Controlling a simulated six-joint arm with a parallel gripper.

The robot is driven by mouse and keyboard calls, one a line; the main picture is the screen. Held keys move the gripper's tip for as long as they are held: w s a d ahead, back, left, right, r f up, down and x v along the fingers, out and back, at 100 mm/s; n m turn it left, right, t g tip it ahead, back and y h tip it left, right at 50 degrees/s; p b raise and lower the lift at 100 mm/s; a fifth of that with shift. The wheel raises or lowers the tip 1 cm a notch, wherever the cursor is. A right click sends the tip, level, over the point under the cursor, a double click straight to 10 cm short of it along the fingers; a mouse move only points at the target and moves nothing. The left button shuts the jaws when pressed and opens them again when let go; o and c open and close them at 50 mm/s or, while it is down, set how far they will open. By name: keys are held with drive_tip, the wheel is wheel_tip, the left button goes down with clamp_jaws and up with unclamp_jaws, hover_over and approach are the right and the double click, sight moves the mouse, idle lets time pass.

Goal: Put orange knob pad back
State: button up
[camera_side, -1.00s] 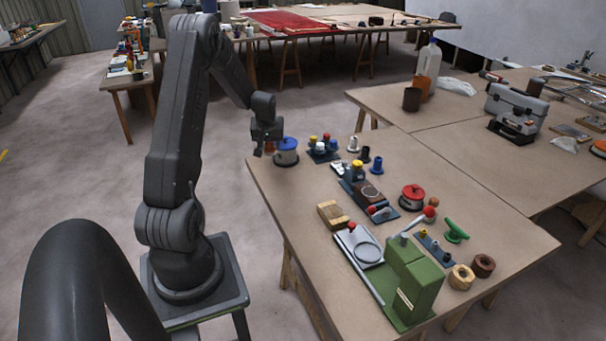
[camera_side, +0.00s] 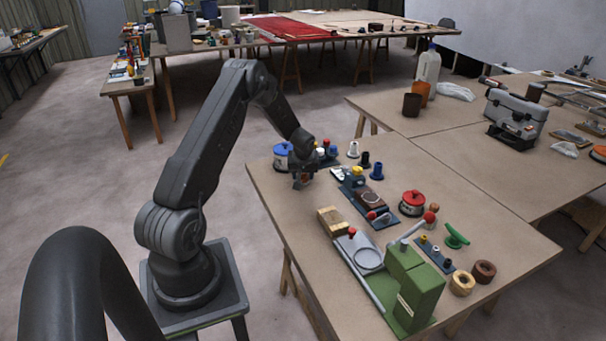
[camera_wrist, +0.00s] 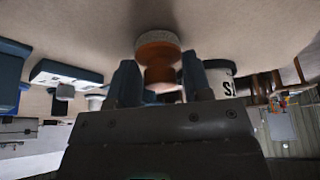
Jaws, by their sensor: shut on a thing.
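The orange knob pad (camera_wrist: 157,50), a turned orange knob with a pale round pad face, sits between the two fingers of my gripper (camera_wrist: 158,82) in the wrist view. My gripper is shut on the knob, with the pale face turned away from the palm, toward the tabletop. In the side view my gripper (camera_side: 302,182) is low over the left edge of the table, in front of the blue-lidded tin (camera_side: 282,157). The pad is mostly hidden there. I cannot tell whether the pad touches the table.
A rack of coloured knobs (camera_side: 328,160) stands just behind my gripper. A wooden block (camera_side: 331,220), a blue-based fixture (camera_side: 378,213), a red-lidded tin (camera_side: 412,203) and a green press (camera_side: 412,290) stand to the right and nearer. Bare tabletop (camera_side: 280,197) lies in front of my gripper.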

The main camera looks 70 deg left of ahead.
drive_tip(key=shift+f, duration=0.2)
drive_tip(key=o, duration=0.9)
drive_tip(key=shift+c, duration=0.2)
